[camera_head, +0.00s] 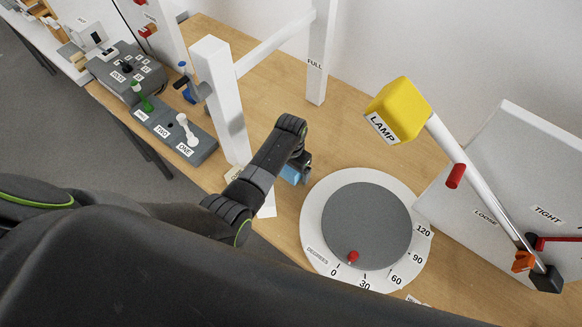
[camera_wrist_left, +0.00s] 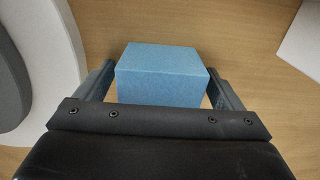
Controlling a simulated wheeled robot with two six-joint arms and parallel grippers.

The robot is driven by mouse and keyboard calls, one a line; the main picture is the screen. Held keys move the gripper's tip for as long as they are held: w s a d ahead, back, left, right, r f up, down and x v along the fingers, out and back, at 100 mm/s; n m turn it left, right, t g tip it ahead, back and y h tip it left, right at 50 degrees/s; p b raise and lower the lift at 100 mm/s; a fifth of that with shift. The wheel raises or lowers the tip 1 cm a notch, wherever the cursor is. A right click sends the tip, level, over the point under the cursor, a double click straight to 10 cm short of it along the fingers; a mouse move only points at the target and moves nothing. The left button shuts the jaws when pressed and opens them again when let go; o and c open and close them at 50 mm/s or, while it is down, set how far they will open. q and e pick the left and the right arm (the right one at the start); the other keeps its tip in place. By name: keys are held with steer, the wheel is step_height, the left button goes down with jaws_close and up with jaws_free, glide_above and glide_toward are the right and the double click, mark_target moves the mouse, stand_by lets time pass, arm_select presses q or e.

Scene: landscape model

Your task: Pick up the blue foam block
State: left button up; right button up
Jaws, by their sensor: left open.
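The blue foam block (camera_head: 290,174) sits on the wooden table, left of the round dial, and is partly hidden by my left arm in the head view. In the left wrist view the block (camera_wrist_left: 162,74) lies between the two fingers of my left gripper (camera_wrist_left: 160,88). The fingers are open, one on each side, with a narrow gap showing at the left and the right finger very close to the block. In the head view my left gripper (camera_head: 304,166) points down at the block. My right gripper is not in view.
A white dial with a grey disc (camera_head: 366,222) and red knob lies close right of the block. A yellow lamp (camera_head: 398,110) on a white arm leans beyond it. A white frame post (camera_head: 222,100) stands left of my gripper. A lever panel (camera_head: 176,132) is farther left.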

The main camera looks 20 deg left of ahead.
arm_select(q)
steer(key=c, duration=1)
steer(key=shift+c, duration=0.2)
